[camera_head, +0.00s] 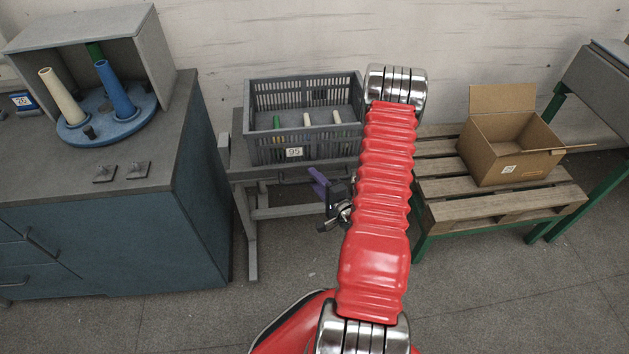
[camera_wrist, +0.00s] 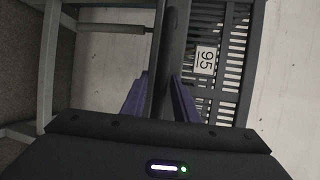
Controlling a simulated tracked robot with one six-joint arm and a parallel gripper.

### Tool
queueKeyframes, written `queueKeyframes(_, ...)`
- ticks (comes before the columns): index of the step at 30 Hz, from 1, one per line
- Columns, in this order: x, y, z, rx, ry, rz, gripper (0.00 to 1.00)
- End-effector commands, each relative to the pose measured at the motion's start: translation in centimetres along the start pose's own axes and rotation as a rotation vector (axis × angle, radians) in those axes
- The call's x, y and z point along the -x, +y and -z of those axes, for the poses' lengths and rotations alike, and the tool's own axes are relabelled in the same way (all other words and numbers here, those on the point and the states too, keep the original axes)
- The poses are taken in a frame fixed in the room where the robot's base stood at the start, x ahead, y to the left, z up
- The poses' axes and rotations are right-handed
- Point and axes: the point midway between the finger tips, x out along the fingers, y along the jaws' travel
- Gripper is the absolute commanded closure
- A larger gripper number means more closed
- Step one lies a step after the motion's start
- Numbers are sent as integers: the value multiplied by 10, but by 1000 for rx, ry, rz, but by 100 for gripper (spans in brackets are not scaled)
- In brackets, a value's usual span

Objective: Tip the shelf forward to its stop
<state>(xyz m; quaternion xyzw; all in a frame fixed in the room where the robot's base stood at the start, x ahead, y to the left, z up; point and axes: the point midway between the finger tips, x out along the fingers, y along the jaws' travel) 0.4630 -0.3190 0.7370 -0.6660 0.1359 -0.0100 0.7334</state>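The shelf (camera_head: 264,174) is a grey board on a grey stand, level or nearly so, with a grey crate (camera_head: 259,155) labelled 95 on it. My gripper (camera_head: 318,182), with purple fingers, is at the shelf's front edge, below the crate. In the wrist view, the fingers of my gripper (camera_wrist: 160,92) lie on either side of a dark bar (camera_wrist: 173,45), which seems to be the shelf's front edge. I cannot tell whether both fingers touch it. The crate also shows in the wrist view (camera_wrist: 228,97), right of the bar.
A blue-grey cabinet (camera_head: 120,220) stands on the left, with a blue round plate (camera_head: 105,130) holding cones on it. On the right, a cardboard box (camera_head: 500,150) sits on a wooden pallet (camera_head: 455,205). Bare floor (camera_head: 500,290) lies in front of the stand.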

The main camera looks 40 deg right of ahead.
Motion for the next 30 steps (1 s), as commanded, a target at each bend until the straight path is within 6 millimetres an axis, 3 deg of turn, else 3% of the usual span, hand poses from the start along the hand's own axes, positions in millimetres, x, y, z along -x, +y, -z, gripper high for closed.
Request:
queueKeyframes(11, 0, 0, 0, 0, 0, 0, 100)
queueKeyframes(30, 0, 8, 0, -1, 0, -2, 100)
